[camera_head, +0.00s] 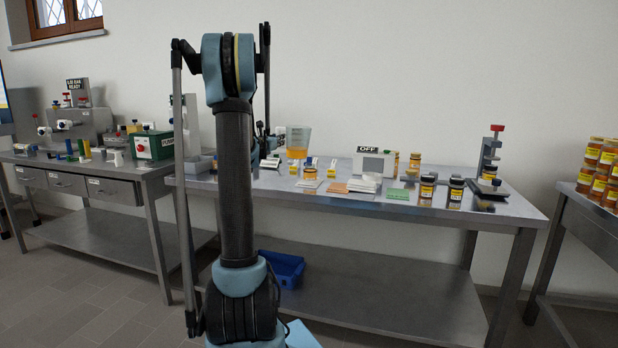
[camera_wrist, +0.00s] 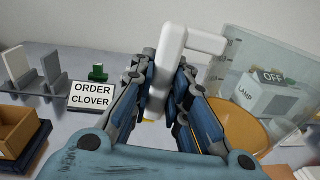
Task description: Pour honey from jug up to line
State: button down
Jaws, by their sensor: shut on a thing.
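The clear jug (camera_head: 299,138) holds amber honey in its lower part and stands near the back of the long bench, left of the lamp box. In the wrist view the see-through jug (camera_wrist: 232,82) fills the right side, with scale marks on its wall and the honey (camera_wrist: 240,128) low inside. Its white handle (camera_wrist: 172,48) lies between the fingers of my gripper (camera_wrist: 164,88), which is shut on it. The jug looks upright; whether its base touches the bench cannot be told. Open-looking honey jars (camera_head: 310,173) stand in front of it. No fill line can be made out.
A lamp box reading OFF (camera_head: 374,163) stands right of the jug. An ORDER CLOVER sign (camera_wrist: 91,95) and a wooden tray (camera_wrist: 20,130) are on the left. Dark jars (camera_head: 427,188) and a red-topped press (camera_head: 490,160) stand toward the bench's right end.

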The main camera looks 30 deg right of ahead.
aim_at(277, 130)
jog(key=shift+r, duration=2.15)
